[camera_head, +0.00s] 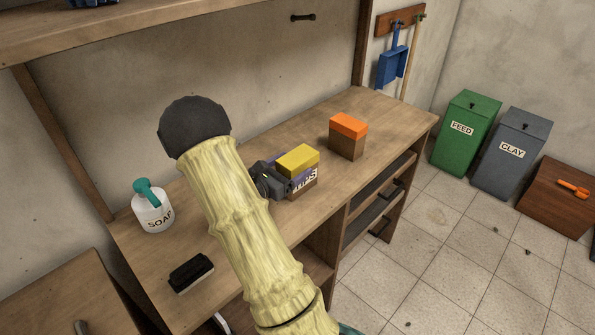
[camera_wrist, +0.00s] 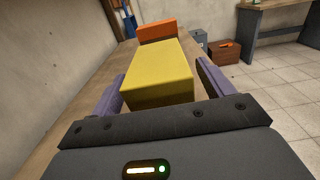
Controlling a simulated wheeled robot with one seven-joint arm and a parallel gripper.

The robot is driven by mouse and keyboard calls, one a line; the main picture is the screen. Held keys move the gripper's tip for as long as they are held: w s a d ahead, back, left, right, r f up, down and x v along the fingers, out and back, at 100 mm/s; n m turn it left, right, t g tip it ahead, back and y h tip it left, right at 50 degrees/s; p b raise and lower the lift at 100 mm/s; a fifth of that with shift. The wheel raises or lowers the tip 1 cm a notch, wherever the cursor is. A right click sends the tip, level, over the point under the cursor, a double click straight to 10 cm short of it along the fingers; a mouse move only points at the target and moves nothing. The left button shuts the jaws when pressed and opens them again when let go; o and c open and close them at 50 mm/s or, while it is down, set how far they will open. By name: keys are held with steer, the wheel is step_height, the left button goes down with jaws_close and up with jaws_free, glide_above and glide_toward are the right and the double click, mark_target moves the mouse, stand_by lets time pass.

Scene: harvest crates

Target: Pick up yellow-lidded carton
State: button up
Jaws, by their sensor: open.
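The yellow-lidded carton (camera_head: 298,158) stands on the wooden workbench, with part of a printed label showing on its brown side. In the wrist view its yellow lid (camera_wrist: 158,72) fills the space ahead of my gripper. My gripper (camera_head: 283,178) is beside the carton in the head view, partly hidden behind my arm. In the wrist view my gripper (camera_wrist: 163,92) is open, with one purple finger on each side of the carton. A small gap shows at the right finger; whether the left finger touches I cannot tell.
An orange-lidded carton (camera_head: 348,137) stands farther along the workbench (camera_head: 390,112). A soap bottle (camera_head: 153,212) and a black brush (camera_head: 191,273) are on the left part. Green feed (camera_head: 466,135) and grey clay (camera_head: 512,150) bins stand on the floor at right.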

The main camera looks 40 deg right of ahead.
steer(key=shift+w+d, duration=0.1)
steer(key=shift+d, duration=1.05)
steer(key=c, duration=1.2)
